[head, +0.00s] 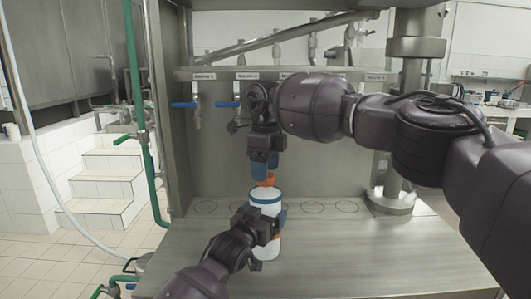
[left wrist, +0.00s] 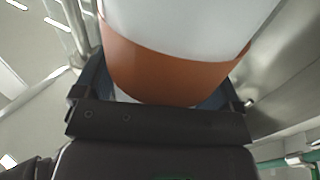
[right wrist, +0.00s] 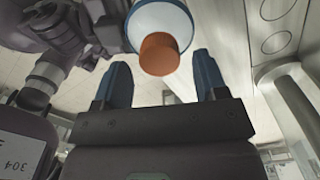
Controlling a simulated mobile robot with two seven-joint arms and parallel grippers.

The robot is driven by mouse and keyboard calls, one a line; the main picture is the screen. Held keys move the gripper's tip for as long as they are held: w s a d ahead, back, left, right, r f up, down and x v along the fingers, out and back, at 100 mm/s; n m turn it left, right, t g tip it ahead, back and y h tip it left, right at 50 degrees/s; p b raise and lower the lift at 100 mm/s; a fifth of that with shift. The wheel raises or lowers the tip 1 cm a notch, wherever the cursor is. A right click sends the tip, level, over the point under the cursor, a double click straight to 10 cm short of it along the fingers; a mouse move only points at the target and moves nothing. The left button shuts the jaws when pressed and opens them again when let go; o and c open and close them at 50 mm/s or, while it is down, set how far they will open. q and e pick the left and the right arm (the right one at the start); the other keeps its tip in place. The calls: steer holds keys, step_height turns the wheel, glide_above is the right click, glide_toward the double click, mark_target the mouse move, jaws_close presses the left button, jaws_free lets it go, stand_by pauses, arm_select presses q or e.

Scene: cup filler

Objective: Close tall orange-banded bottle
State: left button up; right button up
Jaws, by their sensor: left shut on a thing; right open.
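The tall white bottle (head: 264,215) stands upright in the head view, with a blue ring near its top and an orange cap (head: 266,180) over its mouth. My left gripper (head: 266,222) is shut around the bottle's body. In the left wrist view the bottle's orange band (left wrist: 165,72) lies between the jaws. My right gripper (head: 266,165) is above the bottle, pointing down. In the right wrist view the right gripper's fingers (right wrist: 160,85) are apart, and the orange cap (right wrist: 159,54) sits just beyond their tips. I cannot tell if the cap is tight.
A steel worktop (head: 350,255) spreads around the bottle, clear on the right. Behind are marked circles (head: 312,208) on the surface and taps with blue handles (head: 184,105) on the back panel. A steel column (head: 393,190) stands at the right. A green pipe (head: 148,165) is at the left.

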steer(key=shift+f, duration=0.9)
steer(key=c, duration=1)
steer(key=m, duration=0.5)
steer(key=o, duration=1)
steer(key=shift+o, duration=0.2)
steer(key=shift+r, duration=0.1)
